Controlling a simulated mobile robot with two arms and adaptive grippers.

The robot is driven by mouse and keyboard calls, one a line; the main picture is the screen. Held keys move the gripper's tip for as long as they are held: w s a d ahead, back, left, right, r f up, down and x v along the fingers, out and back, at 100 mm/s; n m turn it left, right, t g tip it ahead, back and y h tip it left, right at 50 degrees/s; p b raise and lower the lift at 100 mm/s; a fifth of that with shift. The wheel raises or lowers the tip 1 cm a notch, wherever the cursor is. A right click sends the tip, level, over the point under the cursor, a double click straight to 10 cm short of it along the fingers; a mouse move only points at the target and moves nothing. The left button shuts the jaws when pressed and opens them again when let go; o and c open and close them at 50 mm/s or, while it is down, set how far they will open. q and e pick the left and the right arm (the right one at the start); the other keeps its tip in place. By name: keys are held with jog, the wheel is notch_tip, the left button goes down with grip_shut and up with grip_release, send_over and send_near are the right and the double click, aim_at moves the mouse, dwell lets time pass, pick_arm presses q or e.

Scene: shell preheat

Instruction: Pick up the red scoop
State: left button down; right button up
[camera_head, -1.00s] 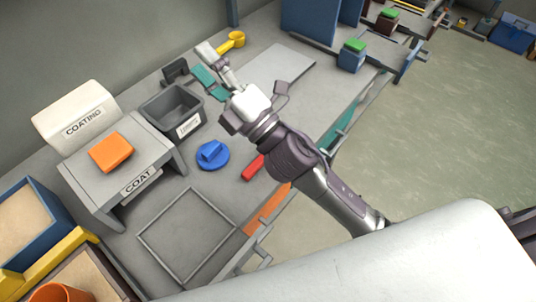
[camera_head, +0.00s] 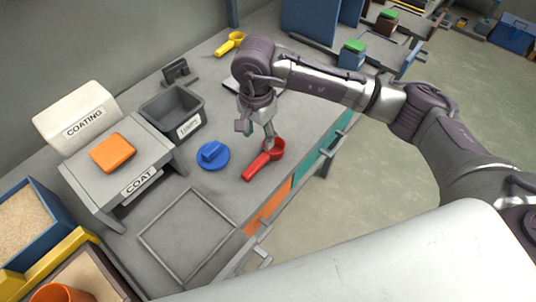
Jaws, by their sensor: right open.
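The red scoop (camera_head: 257,166) lies on the grey bench near its front edge. Its handle points to the lower left and its round cup is at the upper right. My right gripper (camera_head: 268,139) points down over the cup end of the scoop and is open. A fingertip overlaps the cup in the picture; I cannot tell whether it touches. The gripper body hides the fingers in part. My left gripper is not in view.
A blue round lid-like piece (camera_head: 212,155) lies left of the scoop. A dark labelled bin (camera_head: 172,112), the COAT stand (camera_head: 138,165) with an orange block (camera_head: 112,152), and a yellow scoop (camera_head: 229,43) stand farther off. A square frame (camera_head: 166,258) lies in front.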

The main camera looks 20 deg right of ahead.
aim_at(259, 161)
notch_tip(259, 161, down, 6)
jog(key=shift+s+a+f+p, duration=0.1)
jog(key=shift+f+p, duration=0.05)
jog(key=shift+p, duration=0.2)
jog(key=f, duration=0.1)
jog(key=f+p, duration=0.1)
jog(key=f, duration=0.2)
jog(key=shift+s+a+f, duration=0.1)
jog(key=shift+s, duration=0.15)
jog(key=shift+f, duration=0.55)
grip_shut()
